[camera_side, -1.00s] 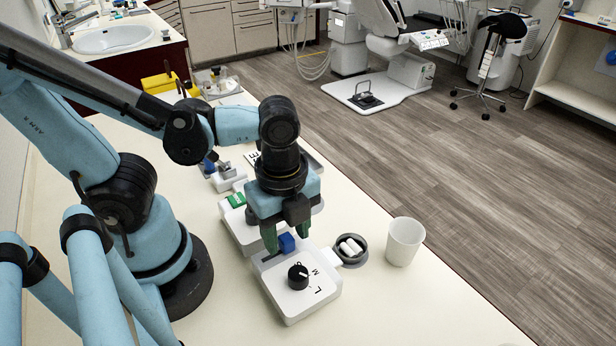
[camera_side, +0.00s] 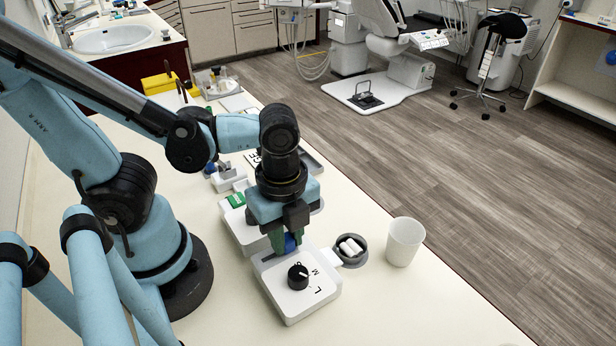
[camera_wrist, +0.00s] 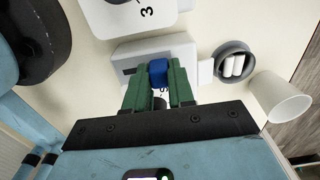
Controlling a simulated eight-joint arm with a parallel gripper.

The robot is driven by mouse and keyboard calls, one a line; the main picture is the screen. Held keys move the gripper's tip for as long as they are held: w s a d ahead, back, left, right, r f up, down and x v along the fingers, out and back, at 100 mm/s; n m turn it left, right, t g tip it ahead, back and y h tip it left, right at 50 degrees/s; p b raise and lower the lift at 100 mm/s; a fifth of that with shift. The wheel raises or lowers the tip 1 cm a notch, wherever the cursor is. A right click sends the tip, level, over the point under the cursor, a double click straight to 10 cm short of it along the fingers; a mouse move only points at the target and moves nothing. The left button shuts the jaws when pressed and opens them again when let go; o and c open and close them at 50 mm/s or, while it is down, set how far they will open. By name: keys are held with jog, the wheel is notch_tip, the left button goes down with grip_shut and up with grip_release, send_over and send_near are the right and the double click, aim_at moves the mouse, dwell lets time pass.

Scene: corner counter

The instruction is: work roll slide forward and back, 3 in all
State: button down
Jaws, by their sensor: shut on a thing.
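The roll slide shows as a blue knob (camera_side: 290,243) on the white unit that has a black dial (camera_side: 298,276) marked M and L. In the wrist view, the blue knob (camera_wrist: 158,70) sits at a dark slot in the white unit's top (camera_wrist: 150,48). My gripper (camera_wrist: 160,82) has its green fingertips on both sides of the knob and is shut on it. In the side view my gripper (camera_side: 288,244) points down and hides part of the knob. The dial is mostly hidden by the fingers in the wrist view.
A grey round dish (camera_side: 350,251) with white rolls stands at the unit's right side. A white cup (camera_side: 404,242) stands farther right. Another white unit with a green piece (camera_side: 236,200) lies behind. The counter in front of the unit (camera_side: 400,315) is clear.

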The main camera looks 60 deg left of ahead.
aim_at(263, 261)
jog(key=shift+s, duration=2.25)
jog(key=c, duration=1)
grip_release()
jog(key=shift+o, duration=0.2)
notch_tip(263, 261, up, 12)
